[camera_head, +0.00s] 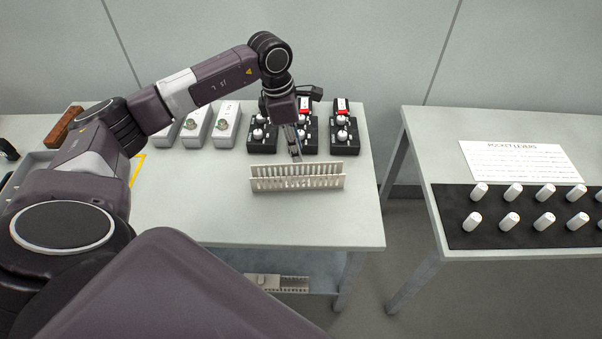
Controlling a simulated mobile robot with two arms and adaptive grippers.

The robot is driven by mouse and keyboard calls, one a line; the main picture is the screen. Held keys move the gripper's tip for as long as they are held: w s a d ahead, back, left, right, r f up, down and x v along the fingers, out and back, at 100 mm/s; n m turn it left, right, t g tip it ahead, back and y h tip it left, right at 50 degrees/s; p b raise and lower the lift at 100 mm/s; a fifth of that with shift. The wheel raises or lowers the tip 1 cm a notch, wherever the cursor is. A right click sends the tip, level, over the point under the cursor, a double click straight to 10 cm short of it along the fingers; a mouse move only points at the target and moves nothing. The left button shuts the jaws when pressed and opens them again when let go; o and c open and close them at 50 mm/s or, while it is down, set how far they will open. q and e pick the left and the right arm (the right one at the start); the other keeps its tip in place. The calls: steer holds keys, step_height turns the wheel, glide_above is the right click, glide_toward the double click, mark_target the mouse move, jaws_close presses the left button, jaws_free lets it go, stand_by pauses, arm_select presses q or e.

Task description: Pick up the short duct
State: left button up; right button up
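A light grey slotted duct (297,184) lies on the near right part of the table, its long side running left to right, with comb-like walls. My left gripper (296,156) points down at the duct's far wall, near the middle of its length. The fingertips are at or just behind the duct's upper edge. The view is too small to tell whether they touch it or how far apart they are. My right gripper is not in view.
Black boxes with white knobs and red parts (343,134) stand behind the duct, close to the gripper. Another slotted piece (276,283) lies on the lower shelf. A lever table (520,260) stands right, across a gap.

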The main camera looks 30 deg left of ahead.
mark_target(297, 165)
arm_select(q)
steer(key=shift+s+a+f, duration=0.1)
steer(key=shift+a+f, duration=0.4)
steer(key=shift+f, duration=0.05)
steer(key=f+p, duration=0.1)
steer(key=f, duration=0.2)
steer(key=d+f+p, duration=0.1)
steer(key=f, duration=0.1)
steer(key=shift+w+f+p, duration=0.2)
steer(key=shift+w+p, duration=0.05)
steer(key=shift+p, duration=0.1)
steer(key=shift+w+f, duration=0.1)
steer(key=shift+f, duration=0.4)
jaws_close()
